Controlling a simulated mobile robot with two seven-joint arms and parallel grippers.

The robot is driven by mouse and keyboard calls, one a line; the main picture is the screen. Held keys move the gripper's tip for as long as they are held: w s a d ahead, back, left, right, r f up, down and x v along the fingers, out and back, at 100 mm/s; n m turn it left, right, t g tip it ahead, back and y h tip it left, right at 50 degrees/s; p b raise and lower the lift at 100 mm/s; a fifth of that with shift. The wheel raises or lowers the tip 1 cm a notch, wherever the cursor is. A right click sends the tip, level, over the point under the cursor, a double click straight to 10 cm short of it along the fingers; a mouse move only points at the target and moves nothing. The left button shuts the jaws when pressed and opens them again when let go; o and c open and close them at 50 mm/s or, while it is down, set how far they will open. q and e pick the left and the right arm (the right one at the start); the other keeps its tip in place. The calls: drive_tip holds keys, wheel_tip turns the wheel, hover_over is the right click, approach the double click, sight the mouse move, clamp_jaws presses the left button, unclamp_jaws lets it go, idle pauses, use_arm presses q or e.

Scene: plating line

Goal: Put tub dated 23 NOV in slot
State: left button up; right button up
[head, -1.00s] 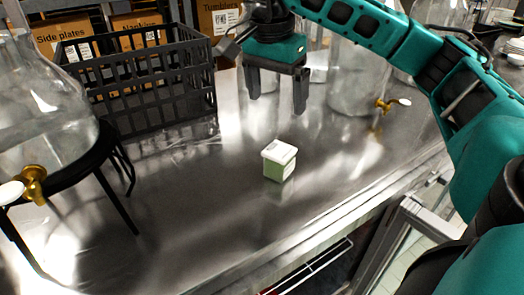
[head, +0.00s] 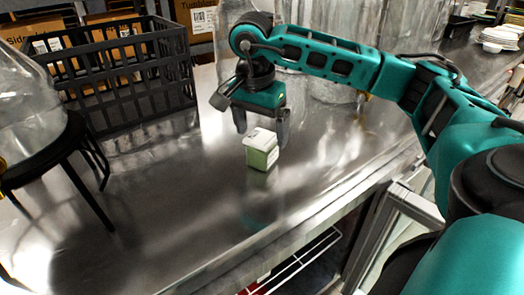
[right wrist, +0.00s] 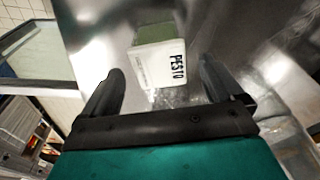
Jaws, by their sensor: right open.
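A small square tub (head: 261,149) with a white lid and pale green sides stands upright on the steel counter. In the right wrist view the tub (right wrist: 158,63) shows the word PESTO on its white lid; I cannot read a date. My right gripper (head: 262,122) is open and empty, just behind the tub in the head view. In the right wrist view the gripper (right wrist: 160,72) has its fingers spread to either side of the near part of the tub, with gaps on both sides. No slot is recognisable. My left gripper is not in view.
A black slatted crate (head: 130,90) stands at the back left, with cardboard boxes (head: 196,18) behind. A glass dispenser (head: 25,105) on a black stand (head: 75,150) is at the left. More glass vessels stand behind my right arm. The counter (head: 170,210) around the tub is clear.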

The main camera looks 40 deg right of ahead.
drive_tip(key=shift+f, duration=0.25)
drive_tip(key=shift+r, duration=0.1)
clamp_jaws()
idle(0.7)
